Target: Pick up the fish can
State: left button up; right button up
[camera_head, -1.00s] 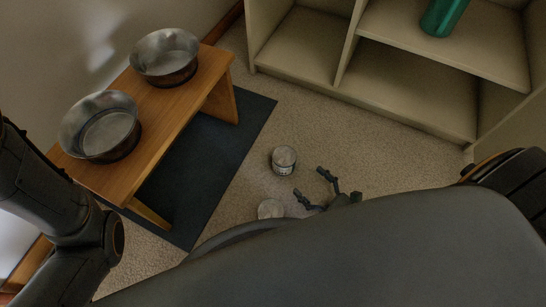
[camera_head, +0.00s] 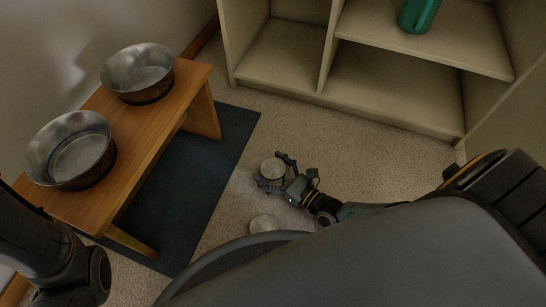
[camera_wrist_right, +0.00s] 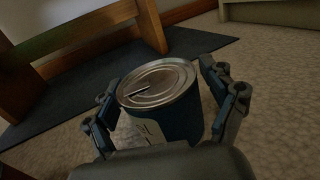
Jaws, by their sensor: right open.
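A can (camera_head: 272,167) with a silver lid stands upright on the carpet. In the right wrist view the can (camera_wrist_right: 160,84) shows a pull-tab lid, a dark blue side and part of a white label. My right gripper (camera_head: 273,171) is open, with its fingers on either side of this can. In the wrist view there is a visible gap on the right, and the left fingers are close to the can. A second can (camera_head: 263,223) stands nearer my body, partly hidden by it. I cannot read which is the fish can. My left gripper is out of view.
A wooden stand (camera_head: 188,98) with two metal bowls (camera_head: 138,72) (camera_head: 72,150) is on the left, over a dark mat (camera_head: 228,128). A beige shelf (camera_head: 385,119) with a green bottle (camera_head: 418,14) stands at the back. Carpet between mat and shelf is clear.

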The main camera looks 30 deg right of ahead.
jog(key=shift+x, duration=1.2)
jog(key=c, duration=1.5)
jog(key=shift+c, duration=0.8)
